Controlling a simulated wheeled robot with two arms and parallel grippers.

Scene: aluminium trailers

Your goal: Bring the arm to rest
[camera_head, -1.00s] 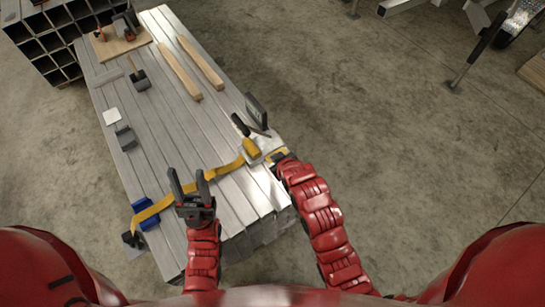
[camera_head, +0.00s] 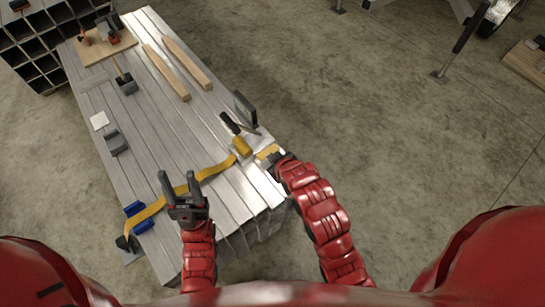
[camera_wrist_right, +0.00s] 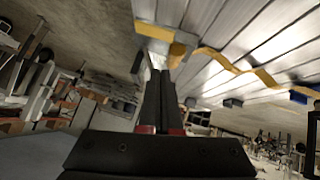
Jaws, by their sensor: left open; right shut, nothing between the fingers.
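My left gripper (camera_head: 181,188) is open and empty above the near end of the stack of aluminium beams (camera_head: 165,105), with its two fingers pointing up the picture. The yellow strap (camera_head: 207,172) passes behind it in the head view. My right arm comes in from the lower right, and its gripper (camera_head: 280,158) is at the stack's right edge beside the yellow-handled tool (camera_head: 242,147). In the right wrist view the right gripper's black fingers (camera_wrist_right: 160,80) are together with nothing between them. The strap also shows there (camera_wrist_right: 235,67).
On the stack lie two wooden bars (camera_head: 188,62), a wooden board with tools (camera_head: 103,45), a mallet (camera_head: 126,82), a white square (camera_head: 99,121), a grey block (camera_head: 115,142) and blue pieces (camera_head: 136,225). A dark rack (camera_head: 40,45) stands behind.

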